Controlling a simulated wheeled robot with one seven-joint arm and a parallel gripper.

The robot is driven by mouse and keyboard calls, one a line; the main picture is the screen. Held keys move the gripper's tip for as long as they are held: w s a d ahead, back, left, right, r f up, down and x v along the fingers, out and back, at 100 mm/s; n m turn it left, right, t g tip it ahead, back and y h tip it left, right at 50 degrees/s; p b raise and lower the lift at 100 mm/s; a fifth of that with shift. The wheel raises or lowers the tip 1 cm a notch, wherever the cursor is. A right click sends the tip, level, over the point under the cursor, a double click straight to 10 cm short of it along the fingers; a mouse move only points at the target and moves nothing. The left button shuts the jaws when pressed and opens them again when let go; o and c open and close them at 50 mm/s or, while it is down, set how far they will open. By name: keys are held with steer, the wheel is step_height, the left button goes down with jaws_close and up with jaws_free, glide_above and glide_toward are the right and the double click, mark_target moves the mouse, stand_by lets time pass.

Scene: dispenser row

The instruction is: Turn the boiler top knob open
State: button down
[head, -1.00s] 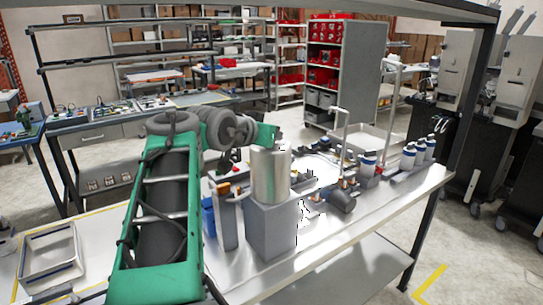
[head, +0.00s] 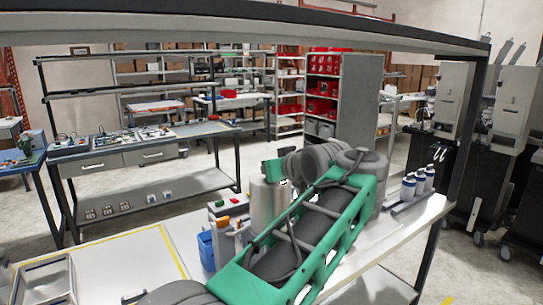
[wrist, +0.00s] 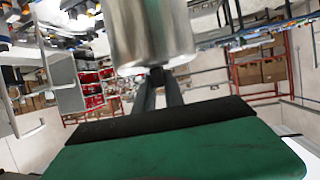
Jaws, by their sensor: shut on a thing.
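The boiler is a shiny metal cylinder (head: 266,205) on the workbench, partly hidden by my arm in the head view. It also fills the top middle of the wrist view (wrist: 150,32). The green end of my arm with my gripper (wrist: 158,76) is at the boiler's top. In the wrist view the two dark fingers meet at a small dark piece against the end of the cylinder, which I take for the top knob. The gripper is shut on it. The knob is mostly covered by the fingertips, so its angle cannot be told. In the head view it is hidden.
A small panel with red and orange parts (head: 226,220) and a blue container (head: 206,250) stand left of the boiler. Several blue-and-white bottles (head: 420,180) stand at the bench's right. A metal tray (head: 45,279) lies at the left. A dark overhead beam (head: 250,22) crosses above.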

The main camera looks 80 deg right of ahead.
steer(key=shift+r+n+t+y+p, duration=0.1)
steer(key=shift+n+t+y+p, duration=0.75)
steer(key=shift+p, duration=0.45)
steer(key=shift+n, duration=0.25)
steer(key=c, duration=1.4)
jaws_free()
steer(key=shift+w, duration=0.1)
steer(key=shift+c, duration=0.2)
steer(key=shift+s+a, duration=0.15)
steer(key=shift+s, duration=0.2)
steer(key=p+v, duration=0.4)
steer(key=v, duration=0.3)
